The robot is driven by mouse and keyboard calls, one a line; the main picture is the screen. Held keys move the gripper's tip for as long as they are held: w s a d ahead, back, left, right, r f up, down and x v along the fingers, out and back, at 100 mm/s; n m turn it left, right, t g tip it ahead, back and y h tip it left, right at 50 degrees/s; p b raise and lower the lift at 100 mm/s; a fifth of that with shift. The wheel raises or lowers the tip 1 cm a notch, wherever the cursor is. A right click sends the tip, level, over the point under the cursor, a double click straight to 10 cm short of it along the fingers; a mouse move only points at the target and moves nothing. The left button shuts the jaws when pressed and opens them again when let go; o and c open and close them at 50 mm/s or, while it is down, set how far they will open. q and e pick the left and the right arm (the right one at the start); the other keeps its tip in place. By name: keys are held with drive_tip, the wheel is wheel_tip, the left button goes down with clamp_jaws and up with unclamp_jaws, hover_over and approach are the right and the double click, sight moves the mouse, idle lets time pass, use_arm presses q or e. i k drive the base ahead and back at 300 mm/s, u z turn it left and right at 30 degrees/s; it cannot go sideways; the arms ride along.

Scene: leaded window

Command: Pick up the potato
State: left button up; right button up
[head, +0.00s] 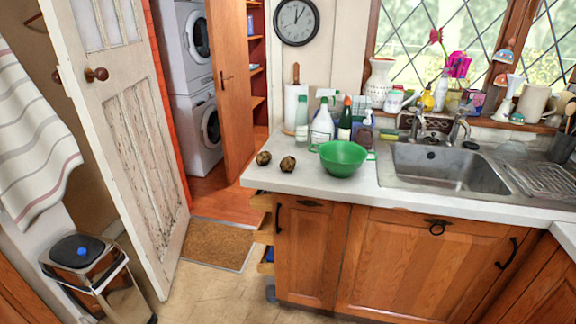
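Two small, brown, mottled round things lie on the white countertop near its left end, left of the green bowl. Either could be the potato: the left one (263,158) is slightly farther back, and the right one (288,164) is closer to the bowl. They are too small to tell which is a potato. They lie close together with a small gap. Neither of my grippers is in view.
The green bowl (342,158) stands right of them, with several bottles (321,127) behind. A metal sink (450,168) is further right. The white countertop (308,183) is clear in front of the brown things. An open door (125,130) stands at left.

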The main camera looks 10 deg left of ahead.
sight(288, 164)
drive_tip(key=k, duration=0.55)
drive_tip(key=z, duration=0.8)
drive_tip(key=i, duration=1.8)
drive_tip(key=u, duration=0.75)
